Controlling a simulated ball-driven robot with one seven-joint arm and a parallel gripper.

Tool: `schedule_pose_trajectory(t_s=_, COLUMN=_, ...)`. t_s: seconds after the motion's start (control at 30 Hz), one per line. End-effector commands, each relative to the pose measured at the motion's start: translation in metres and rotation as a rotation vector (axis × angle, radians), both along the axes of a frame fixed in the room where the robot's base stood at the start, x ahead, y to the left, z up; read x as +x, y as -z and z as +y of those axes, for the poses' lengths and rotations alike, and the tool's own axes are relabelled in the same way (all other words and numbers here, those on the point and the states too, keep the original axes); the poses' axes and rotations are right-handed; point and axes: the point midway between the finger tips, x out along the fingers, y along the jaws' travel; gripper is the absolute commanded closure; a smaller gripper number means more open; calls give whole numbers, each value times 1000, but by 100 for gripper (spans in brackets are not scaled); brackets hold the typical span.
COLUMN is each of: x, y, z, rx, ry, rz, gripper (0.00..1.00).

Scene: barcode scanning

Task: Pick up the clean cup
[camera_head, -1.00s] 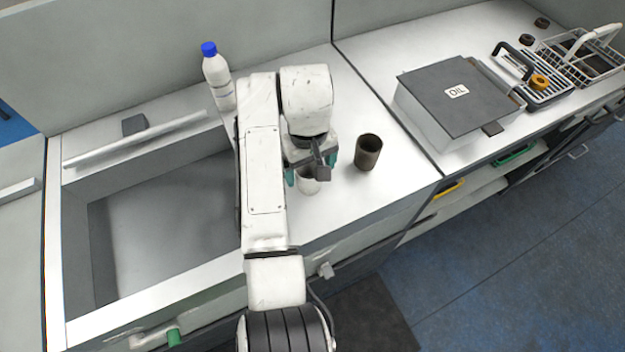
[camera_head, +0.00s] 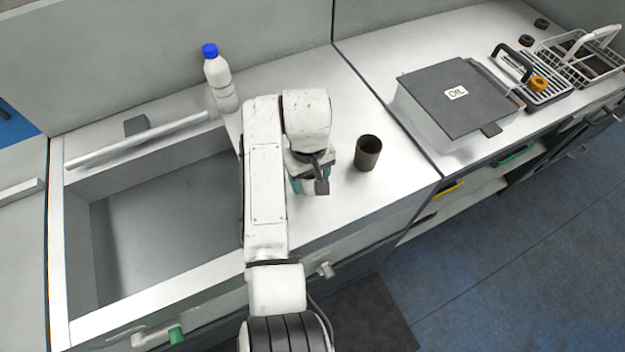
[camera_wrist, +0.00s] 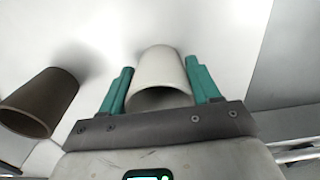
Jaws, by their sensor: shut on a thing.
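The white, clean-looking cup (camera_wrist: 162,72) stands between the two green fingers of my gripper (camera_wrist: 160,84) in the wrist view. My gripper is shut on it. In the head view my gripper (camera_head: 310,184) is low over the counter right of the sink, and it hides most of the white cup. A dark brown cup (camera_head: 368,153) stands upright on the counter to the right of my gripper, apart from it. The brown cup also shows at the left of the wrist view (camera_wrist: 40,102).
A sink (camera_head: 165,225) opens to the left of my arm. A white bottle with a blue cap (camera_head: 220,82) stands behind it. A grey box marked OIL (camera_head: 455,98) and a wire rack (camera_head: 578,62) are on the right. The counter behind the brown cup is clear.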

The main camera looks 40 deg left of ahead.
Motion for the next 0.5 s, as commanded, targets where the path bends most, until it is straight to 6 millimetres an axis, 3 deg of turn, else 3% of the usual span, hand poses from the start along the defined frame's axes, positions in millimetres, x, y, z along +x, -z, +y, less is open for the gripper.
schedule_pose_trajectory(t_s=0.13, x=0, y=0, z=0, rx=0, ry=0, rz=0, gripper=69)
schedule_pose_trajectory(t_s=0.5, x=0, y=-4, z=0, rx=-1, ry=0, rz=0, gripper=69)
